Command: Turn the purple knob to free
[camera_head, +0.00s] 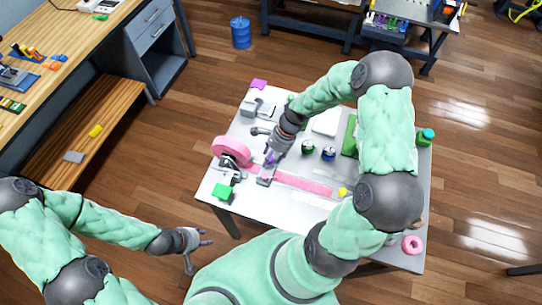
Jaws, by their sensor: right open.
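My right gripper (271,159) reaches down over the white worktable (217,195), its purple-tipped fingers just above a grey bracket (266,181) at the end of a pink strap (303,183). It is open. I cannot pick out the purple knob apart from the purple fingertips; the gripper may hide it. A pink roll (231,149) stands left of the bracket.
Two dark round items (307,147) stand right of my right gripper. A green block (222,191) lies at the left edge, a magenta block (258,85) at the back, and a pink ring (412,245) at the front right. A wooden bench (75,55) is at the left.

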